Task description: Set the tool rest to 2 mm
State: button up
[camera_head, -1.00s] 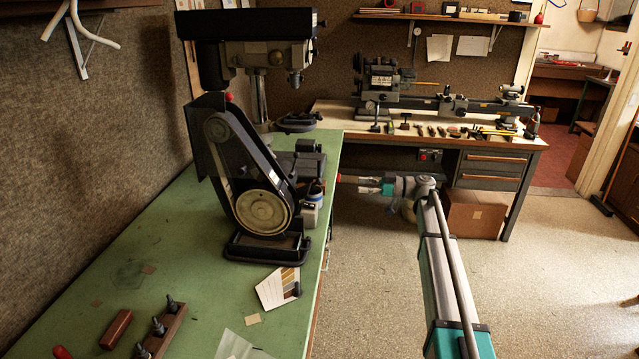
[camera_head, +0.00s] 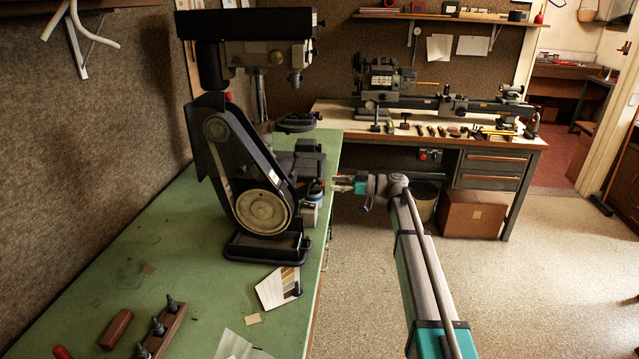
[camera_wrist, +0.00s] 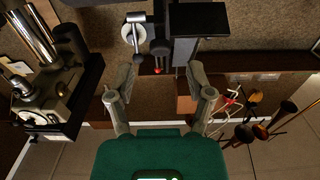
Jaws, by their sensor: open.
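A black belt grinder (camera_head: 250,170) stands on the green bench, with a pale round wheel on its near side. Dark blocky parts (camera_head: 301,163) project from its right side; I cannot tell surely which is the tool rest. My gripper (camera_head: 343,184) is open and empty at the bench's right edge, just right of these parts and apart from them. In the wrist view, my gripper's fingers (camera_wrist: 161,85) are spread. Beyond them are a flat black plate (camera_wrist: 200,19) and a pale round disc with a lever (camera_wrist: 133,34). The gap setting cannot be read.
A blue-and-white container (camera_head: 311,208) stands beside the grinder near the edge. A drill press (camera_head: 250,45) rises behind it. A lathe (camera_head: 440,98) and several tools occupy the back bench. A cardboard box (camera_head: 473,213) is on the floor; the floor in front is clear.

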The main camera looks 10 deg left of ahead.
aim_at(320, 182)
jog(key=shift+a, duration=2.7)
grip_shut()
